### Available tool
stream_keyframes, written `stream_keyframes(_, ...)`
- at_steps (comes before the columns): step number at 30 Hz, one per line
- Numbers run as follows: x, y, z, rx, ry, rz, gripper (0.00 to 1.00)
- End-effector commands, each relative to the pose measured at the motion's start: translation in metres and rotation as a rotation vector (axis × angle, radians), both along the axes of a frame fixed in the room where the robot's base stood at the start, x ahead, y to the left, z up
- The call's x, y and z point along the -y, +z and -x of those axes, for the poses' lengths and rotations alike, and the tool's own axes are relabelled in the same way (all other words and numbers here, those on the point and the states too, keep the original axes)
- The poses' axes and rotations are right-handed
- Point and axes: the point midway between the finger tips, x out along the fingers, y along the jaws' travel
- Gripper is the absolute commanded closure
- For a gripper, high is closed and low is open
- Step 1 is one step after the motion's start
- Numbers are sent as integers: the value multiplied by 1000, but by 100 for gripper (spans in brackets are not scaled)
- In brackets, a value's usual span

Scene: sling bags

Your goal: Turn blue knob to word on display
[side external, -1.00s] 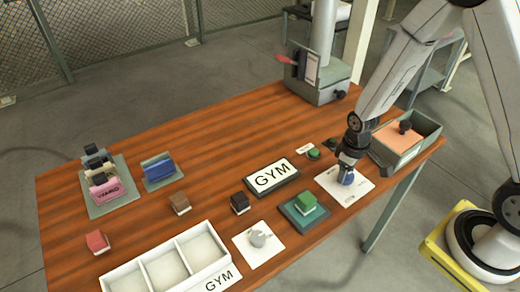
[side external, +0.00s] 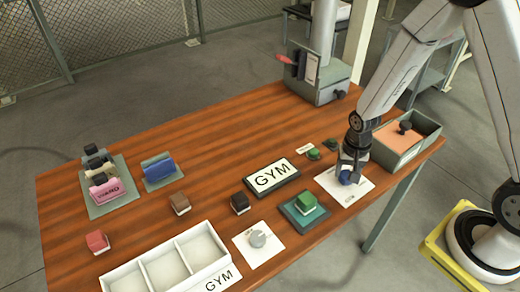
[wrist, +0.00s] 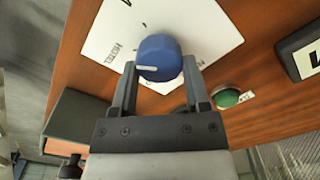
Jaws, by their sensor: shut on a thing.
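The blue knob (wrist: 160,57) with a white pointer line stands on a white card (wrist: 215,35) with words around it. The word HOTEL can be read near the knob in the wrist view; other words are cut off or too small. My gripper (side external: 349,174) points down at the card, and in the wrist view (wrist: 160,75) its two fingers are shut on the blue knob, one on each side. The pointer line lies toward the left of the knob in the wrist view. The display (side external: 272,177) reads GYM in black on white.
A grey knob (side external: 258,239) on another white card, a green block on a green pad (side external: 320,214), and a green button (side external: 314,154) stand nearby. An open grey box (side external: 424,140) is close to my gripper's right. A white three-part tray (side external: 205,238) labelled GYM is at the front.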

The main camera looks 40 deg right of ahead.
Motion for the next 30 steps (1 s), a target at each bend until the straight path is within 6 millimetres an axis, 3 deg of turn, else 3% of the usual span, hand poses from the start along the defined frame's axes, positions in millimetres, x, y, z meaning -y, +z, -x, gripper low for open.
stream_keyframes(21, 2, 1, 2, 3, -672, 0, 99)
stream_keyframes(30, 2, 1, 3, 3, -862, -1, 99)
